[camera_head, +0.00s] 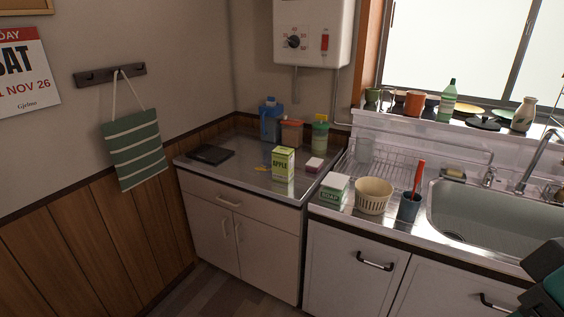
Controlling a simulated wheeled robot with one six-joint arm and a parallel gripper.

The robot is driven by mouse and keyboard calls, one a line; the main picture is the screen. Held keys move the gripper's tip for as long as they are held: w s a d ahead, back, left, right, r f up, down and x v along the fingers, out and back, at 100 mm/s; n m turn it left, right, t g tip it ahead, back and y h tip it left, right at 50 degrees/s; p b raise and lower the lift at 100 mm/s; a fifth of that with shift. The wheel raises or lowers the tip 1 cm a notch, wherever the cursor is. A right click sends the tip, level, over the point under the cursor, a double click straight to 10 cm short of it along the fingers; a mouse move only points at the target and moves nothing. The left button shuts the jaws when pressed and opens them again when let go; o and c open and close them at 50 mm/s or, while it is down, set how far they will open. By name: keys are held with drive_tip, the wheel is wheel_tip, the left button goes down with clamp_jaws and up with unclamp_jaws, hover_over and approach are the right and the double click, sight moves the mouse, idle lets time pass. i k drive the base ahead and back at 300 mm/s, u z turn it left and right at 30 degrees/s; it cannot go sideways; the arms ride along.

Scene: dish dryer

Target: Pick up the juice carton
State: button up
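The juice carton (283,163) is a small upright box, yellow-green and white with "APPLE" on its front. It stands on the left metal counter (232,166), near its front edge, with nothing touching it that I can see. A dark green and black part at the bottom right edge looks like part of my arm. It is far to the right of the carton, over the sink side. No gripper fingers show in the picture.
A soap box (334,190) and cream basket (374,196) stand front right.

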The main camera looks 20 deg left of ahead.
sight(283, 157)
drive_tip(key=u, duration=1.6)
drive_tip(key=i, duration=2.75)
drive_tip(key=z, duration=0.95)
